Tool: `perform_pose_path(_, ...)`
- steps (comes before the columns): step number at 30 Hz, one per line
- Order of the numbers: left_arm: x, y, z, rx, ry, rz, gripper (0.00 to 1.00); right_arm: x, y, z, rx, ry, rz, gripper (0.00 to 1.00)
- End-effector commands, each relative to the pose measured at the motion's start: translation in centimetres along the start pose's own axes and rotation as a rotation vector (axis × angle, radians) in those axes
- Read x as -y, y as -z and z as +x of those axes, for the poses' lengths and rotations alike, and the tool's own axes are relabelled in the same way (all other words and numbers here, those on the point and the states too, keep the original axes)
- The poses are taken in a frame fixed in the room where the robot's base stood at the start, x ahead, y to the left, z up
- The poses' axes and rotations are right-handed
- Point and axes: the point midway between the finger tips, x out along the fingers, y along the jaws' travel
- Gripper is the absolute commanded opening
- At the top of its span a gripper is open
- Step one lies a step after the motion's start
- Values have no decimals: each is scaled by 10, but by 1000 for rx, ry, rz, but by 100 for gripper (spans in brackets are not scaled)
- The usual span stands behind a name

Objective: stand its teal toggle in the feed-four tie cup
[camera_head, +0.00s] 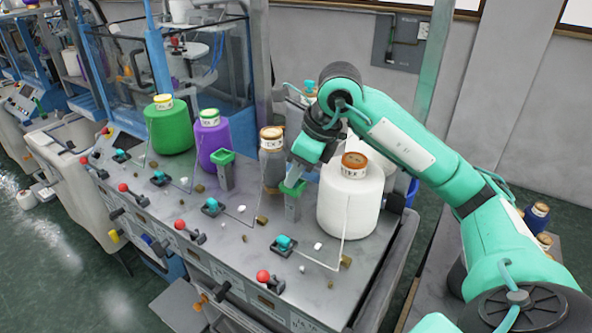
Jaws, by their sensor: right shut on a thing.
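My right gripper (295,174) reaches in from the right and points down at a green tie cup (292,188) on a short grey post, just left of the white cone. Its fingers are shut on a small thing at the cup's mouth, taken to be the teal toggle. It is too small and covered to make out, and I cannot tell whether it is inside the cup or just above it. A second green cup (222,156) stands farther left, beside the purple cone. My left gripper is not in view.
Teal-topped fittings (284,243), thin wire arms and red-knobbed levers (263,277) line the front.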

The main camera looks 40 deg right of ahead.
Motion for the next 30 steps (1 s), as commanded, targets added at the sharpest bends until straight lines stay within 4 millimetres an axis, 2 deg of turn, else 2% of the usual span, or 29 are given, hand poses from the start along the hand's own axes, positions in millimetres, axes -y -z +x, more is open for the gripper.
perform_pose_path(10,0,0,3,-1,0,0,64,-1,3,5,-7,-3,-1,9)
perform_pose_path(11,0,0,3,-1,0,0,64,-1,3,6,-8,-4,-1,24)
perform_pose_path(12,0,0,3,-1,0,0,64,-1,3,6,-8,-4,-1,32)
perform_pose_path(15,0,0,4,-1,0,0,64,-2,3,7,-10,-6,-2,48)
perform_pose_path(30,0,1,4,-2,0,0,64,-4,4,9,-15,-11,-7,48)
